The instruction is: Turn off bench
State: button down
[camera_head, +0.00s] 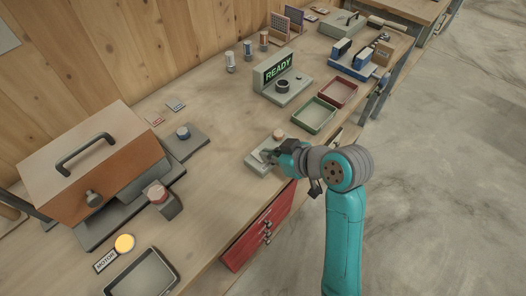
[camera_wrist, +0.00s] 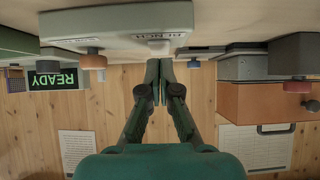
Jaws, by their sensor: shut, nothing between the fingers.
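A grey switch box (camera_head: 254,167) sits near the front edge of the bench, left of my arm in the head view. In the wrist view, which is upside down, the grey box (camera_wrist: 75,25) carries a pale label (camera_wrist: 165,35) that seems to read "BENCH", and a white switch part (camera_wrist: 158,47) beside it. My gripper (camera_head: 268,155) is over this box, partly hiding it. In the wrist view my gripper (camera_wrist: 160,72) is shut and empty, its tips close to the white part; I cannot tell whether they touch. The switch's position is unclear.
A READY display (camera_head: 279,67) glows green at the back. A yellow lamp (camera_head: 124,243) beside a MOTOR label is lit. A brown box with a handle (camera_head: 95,165) stands at left. Red and green trays (camera_head: 313,128) lie right of the switch box. Red drawers (camera_head: 258,228) are below the front edge.

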jog(key=v, duration=0.9)
jog(key=shift+r, duration=0.3)
jog(key=shift+w+a, duration=0.1)
jog(key=shift+w+a+r, duration=0.25)
jog(key=shift+w+r, duration=0.05)
jog(key=shift+r, duration=0.2)
jog(key=shift+w+a+r, duration=0.2)
jog(key=shift+w+r, duration=0.1)
jog(key=shift+r, duration=0.25)
jog(key=shift+w+a+r, duration=0.25)
jog(key=shift+w+r, duration=0.05)
jog(key=shift+r, duration=0.2)
send_over(259, 156)
jog(key=f, duration=0.6)
jog(key=shift+w+d+f, duration=0.15)
jog(key=shift+w+f, duration=0.05)
notch_tip(259, 156, down, 2)
jog(key=shift+f, duration=0.15)
jog(key=shift+w+f, duration=0.1)
jog(key=shift+f, duration=0.55)
